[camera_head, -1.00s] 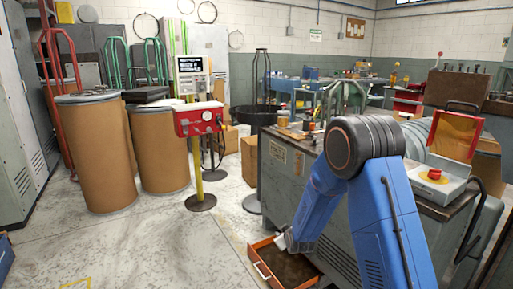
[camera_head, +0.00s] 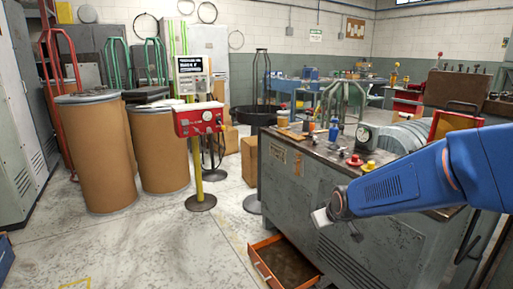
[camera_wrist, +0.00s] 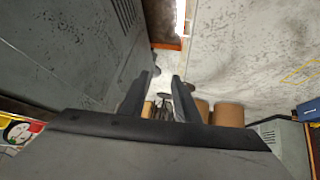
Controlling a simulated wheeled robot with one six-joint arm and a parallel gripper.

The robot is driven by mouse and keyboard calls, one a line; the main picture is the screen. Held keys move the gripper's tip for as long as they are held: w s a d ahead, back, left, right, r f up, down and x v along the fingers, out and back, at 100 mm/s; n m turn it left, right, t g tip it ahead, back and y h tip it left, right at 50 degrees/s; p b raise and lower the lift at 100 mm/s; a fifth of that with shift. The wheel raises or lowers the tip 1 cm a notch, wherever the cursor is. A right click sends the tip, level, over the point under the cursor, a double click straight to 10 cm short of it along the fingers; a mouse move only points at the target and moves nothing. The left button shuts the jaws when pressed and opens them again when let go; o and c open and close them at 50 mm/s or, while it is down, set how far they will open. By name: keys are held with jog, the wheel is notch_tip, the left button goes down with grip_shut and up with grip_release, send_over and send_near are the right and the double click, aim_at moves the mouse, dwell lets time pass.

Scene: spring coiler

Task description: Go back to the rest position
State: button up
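My gripper (camera_head: 322,217) is beside the front of the grey machine cabinet, above the open drawer, with my blue arm reaching in from the right. My gripper is apart from the drawer. In the wrist view what looks like the drawer's edge (camera_wrist: 166,43) is at the top.
The grey cabinet (camera_head: 300,205) carries a blue bottle (camera_head: 334,130) and red and yellow knobs (camera_head: 354,160) on top. A red control box (camera_head: 198,119) stands on a yellow post. Brown drums (camera_head: 95,155) stand at left. The floor (camera_head: 140,245) in front is clear.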

jog(key=s+d+r+m+g, duration=0.1)
jog(key=s+d+r, duration=0.1)
jog(key=s, duration=0.9)
jog(key=s+d+r+m+g, duration=0.1)
jog(key=s+d+r, duration=0.1)
jog(key=s, duration=0.9)
jog(key=s+d+r+m+g+h, duration=0.1)
jog(key=s+d+r+m, duration=0.1)
jog(key=s, duration=0.9)
jog(key=shift+s+d, duration=0.2)
jog(key=shift+d, duration=0.55)
